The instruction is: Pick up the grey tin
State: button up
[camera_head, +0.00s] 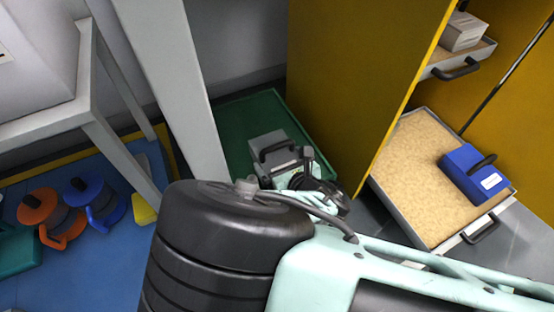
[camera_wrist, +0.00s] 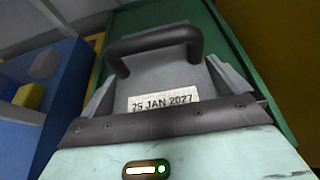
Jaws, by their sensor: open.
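The grey tin (camera_head: 268,146) is a box with a black handle on top. It stands on a green surface (camera_head: 238,116) between a pale post and a yellow panel. In the wrist view the tin (camera_wrist: 160,70) is close and bears a label reading 25 JAN 2027. Its black arched handle lies towards the far side. My gripper (camera_wrist: 161,76) is open, with one grey finger showing on each side of the tin. I cannot tell whether the fingers touch it. In the head view my gripper (camera_head: 302,168) is partly hidden by my own arm and overlaps the tin's near side.
A blue tin (camera_head: 462,170) with a dark handle sits in an open drawer (camera_head: 403,205) at right. A pale box (camera_head: 464,32) lies in a drawer above. A yellow panel (camera_head: 350,80) stands close right. Orange (camera_head: 40,208) and blue (camera_head: 85,190) handled things sit left.

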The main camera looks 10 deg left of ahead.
jog(key=c, duration=1.5)
jog(key=shift+w+r, duration=0.1)
jog(key=shift+r, duration=0.05)
jog(key=shift+r, duration=0.1)
